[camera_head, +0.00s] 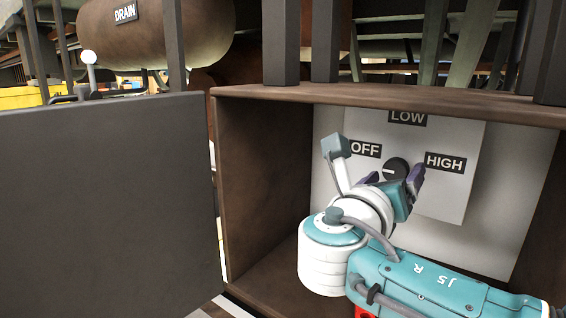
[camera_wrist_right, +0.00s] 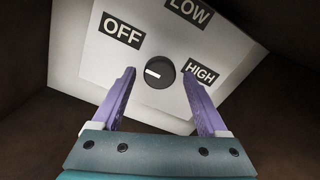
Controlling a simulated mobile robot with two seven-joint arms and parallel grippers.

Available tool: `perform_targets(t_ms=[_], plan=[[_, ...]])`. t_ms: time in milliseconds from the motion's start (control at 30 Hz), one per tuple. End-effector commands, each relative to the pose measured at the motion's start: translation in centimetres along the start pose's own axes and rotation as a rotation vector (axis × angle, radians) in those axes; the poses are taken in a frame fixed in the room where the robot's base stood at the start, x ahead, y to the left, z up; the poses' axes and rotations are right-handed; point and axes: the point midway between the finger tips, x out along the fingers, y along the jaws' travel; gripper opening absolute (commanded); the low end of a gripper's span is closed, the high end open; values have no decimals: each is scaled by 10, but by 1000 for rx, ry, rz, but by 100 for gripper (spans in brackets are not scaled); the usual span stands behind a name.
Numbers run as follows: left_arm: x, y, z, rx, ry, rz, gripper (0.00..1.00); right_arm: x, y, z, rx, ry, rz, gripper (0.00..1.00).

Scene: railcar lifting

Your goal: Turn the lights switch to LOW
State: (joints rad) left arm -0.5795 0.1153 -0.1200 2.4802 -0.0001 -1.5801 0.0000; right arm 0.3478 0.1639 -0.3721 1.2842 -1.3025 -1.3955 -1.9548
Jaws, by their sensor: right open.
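The lights switch is a round black knob (camera_wrist_right: 159,72) with a white pointer mark, on a pale panel (camera_wrist_right: 107,62). It also shows in the head view (camera_head: 396,168), partly hidden by my right gripper. The panel carries the labels OFF (camera_wrist_right: 123,33), LOW (camera_wrist_right: 189,10) and HIGH (camera_wrist_right: 201,74). The white mark lies on the side of the knob toward OFF. My right gripper (camera_wrist_right: 160,82) is open, with its purple fingers on either side of the knob; whether they touch it I cannot tell. My left gripper is not in view.
The panel sits at the back of a brown open-fronted box (camera_head: 262,160), whose walls surround my right arm. A dark door (camera_head: 105,195) stands open at the left. Dark posts (camera_head: 325,40) rise behind the box top. A brown tank marked DRAIN (camera_head: 150,35) is at the upper left.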

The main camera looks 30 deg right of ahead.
Motion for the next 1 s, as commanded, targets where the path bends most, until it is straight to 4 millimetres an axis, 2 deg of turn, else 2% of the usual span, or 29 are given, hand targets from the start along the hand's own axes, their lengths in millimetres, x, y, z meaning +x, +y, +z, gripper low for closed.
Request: perform_targets(t_ms=[200, 467, 1000], plan=[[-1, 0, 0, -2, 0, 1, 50, 18, 0, 0, 1, 1, -1, 76], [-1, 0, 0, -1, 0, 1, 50, 20, 0, 0, 2, 1, 0, 76], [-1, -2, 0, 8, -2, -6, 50, 19, 0, 0, 2, 1, 0, 16]])
